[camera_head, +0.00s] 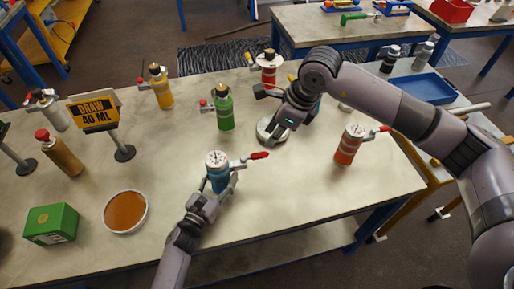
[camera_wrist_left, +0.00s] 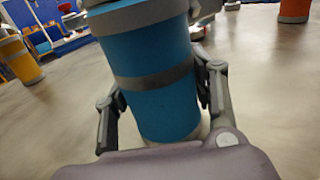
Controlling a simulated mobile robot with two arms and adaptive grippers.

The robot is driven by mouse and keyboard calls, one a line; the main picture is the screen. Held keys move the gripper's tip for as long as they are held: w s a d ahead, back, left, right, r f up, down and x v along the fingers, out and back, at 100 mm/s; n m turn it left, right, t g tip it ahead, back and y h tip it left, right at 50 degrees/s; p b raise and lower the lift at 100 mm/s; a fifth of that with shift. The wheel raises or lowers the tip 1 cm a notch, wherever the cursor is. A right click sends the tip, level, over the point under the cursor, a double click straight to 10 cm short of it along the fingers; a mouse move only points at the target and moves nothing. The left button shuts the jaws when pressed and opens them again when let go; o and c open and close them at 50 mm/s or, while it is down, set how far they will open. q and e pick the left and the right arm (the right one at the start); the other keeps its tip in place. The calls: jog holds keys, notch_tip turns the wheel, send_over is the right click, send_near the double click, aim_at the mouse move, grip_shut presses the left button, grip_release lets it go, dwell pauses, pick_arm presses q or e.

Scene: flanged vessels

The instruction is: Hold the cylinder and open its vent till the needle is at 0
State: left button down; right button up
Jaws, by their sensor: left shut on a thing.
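A blue cylinder (camera_head: 219,178) stands upright near the front middle of the table, with a round white dial (camera_head: 216,158) on top. Its needle is too small to read. A vent lever with a red handle (camera_head: 259,156) sticks out to the right. My left gripper (camera_head: 220,189) is shut on the blue cylinder from the front; in the left wrist view its fingers flank the blue body (camera_wrist_left: 160,100), whose top is cut off. My right gripper (camera_head: 268,110) looks open and empty, behind and right of the blue cylinder, over a pale round disc (camera_head: 267,134).
Green (camera_head: 224,112), yellow (camera_head: 162,92), red (camera_head: 268,72) and orange (camera_head: 347,148) vessels stand around. At left are a "DRAW 40 ML" sign (camera_head: 94,111), a green box (camera_head: 51,224) and an orange-filled dish (camera_head: 126,211). The table's front right is clear.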

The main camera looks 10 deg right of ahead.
aim_at(255, 157)
jog(key=n, duration=0.3)
jog(key=w+a+n, duration=0.1)
jog(key=n, duration=0.1)
jog(key=shift+w+r+n+h, duration=0.1)
jog(key=shift+r+n+h, duration=0.15)
jog(key=shift+n+h, duration=0.05)
jog(key=c, duration=0.4)
jog(key=shift+w+a+r+n+t, duration=0.1)
jog(key=shift+w+n+t, duration=0.05)
jog(key=shift+n, duration=0.4)
jog(key=shift+w+a+n+t, duration=0.1)
jog(key=shift+n+t, duration=0.05)
jog(key=shift+n, duration=0.4)
grip_shut()
jog(key=w+a+r+n+t+h, duration=0.1)
jog(key=w+a+r+n+h, duration=0.15)
jog(key=n, duration=1.35)
notch_tip(255, 157, down, 11)
jog(key=shift+w+d, duration=0.25)
jog(key=shift+d, duration=0.05)
